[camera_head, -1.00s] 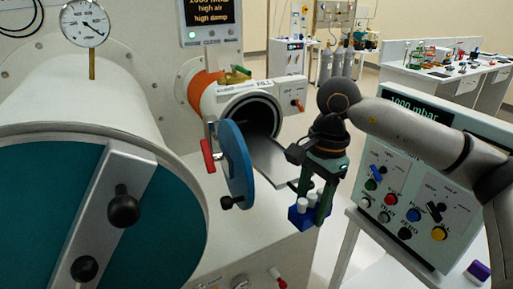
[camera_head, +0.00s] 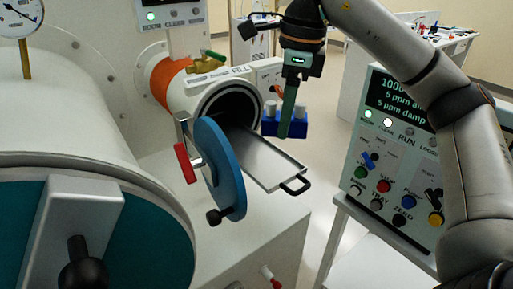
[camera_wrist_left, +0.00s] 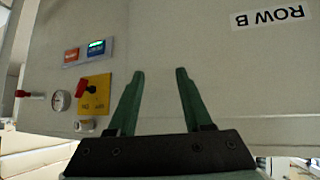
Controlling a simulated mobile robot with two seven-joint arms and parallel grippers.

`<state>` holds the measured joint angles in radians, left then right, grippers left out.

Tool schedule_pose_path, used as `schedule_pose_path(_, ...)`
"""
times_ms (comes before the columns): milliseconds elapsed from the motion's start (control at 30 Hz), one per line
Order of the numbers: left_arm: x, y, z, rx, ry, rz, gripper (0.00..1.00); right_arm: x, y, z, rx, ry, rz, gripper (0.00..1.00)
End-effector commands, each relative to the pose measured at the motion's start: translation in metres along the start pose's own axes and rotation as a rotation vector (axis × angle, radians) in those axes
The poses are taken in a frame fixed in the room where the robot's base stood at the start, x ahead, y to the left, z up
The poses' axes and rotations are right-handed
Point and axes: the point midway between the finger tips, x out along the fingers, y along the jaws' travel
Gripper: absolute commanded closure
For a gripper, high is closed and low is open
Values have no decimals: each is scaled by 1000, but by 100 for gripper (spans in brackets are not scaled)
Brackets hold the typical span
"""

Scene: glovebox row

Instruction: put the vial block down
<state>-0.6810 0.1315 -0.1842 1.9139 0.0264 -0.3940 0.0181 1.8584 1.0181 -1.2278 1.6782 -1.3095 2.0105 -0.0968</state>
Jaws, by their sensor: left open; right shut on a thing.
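The vial block (camera_head: 270,123) is blue with white-capped vials, in the head view right of the round chamber mouth. My right gripper (camera_head: 285,132) is shut on it and holds it upright, seemingly above the far part of the metal tray (camera_head: 262,160); a finger hides its middle. The tray sticks out of the small antechamber (camera_head: 243,103), with a black handle at its front end. The antechamber's blue round door (camera_head: 220,168) stands open. My left gripper (camera_wrist_left: 156,105) is open and empty in the left wrist view, facing a pale panel.
A control box (camera_head: 395,150) with buttons and a display stands on a white stand at right. The large teal-faced chamber (camera_head: 100,235) fills the left.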

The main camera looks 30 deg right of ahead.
Motion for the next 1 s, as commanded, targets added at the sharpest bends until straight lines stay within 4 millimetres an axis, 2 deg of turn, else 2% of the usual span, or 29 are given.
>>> schedule_pose_path(67,3,0,4,0,0,0,50,13,-13,15,-1,1,5,100)
schedule_pose_path(100,6,0,7,0,0,0,50,24,-18,18,-3,1,5,100)
schedule_pose_path(200,7,-1,8,0,-1,0,50,37,-26,25,-1,0,3,100)
schedule_pose_path(467,4,0,5,0,-1,0,50,55,-38,34,-2,-1,-1,100)
schedule_pose_path(600,1,0,2,0,0,0,50,75,-48,42,-1,2,1,100)
schedule_pose_path(733,2,0,2,0,2,0,50,96,-47,38,-1,0,-2,100)
schedule_pose_path(1000,3,0,1,0,2,0,50,102,-47,37,-1,-3,-3,100)
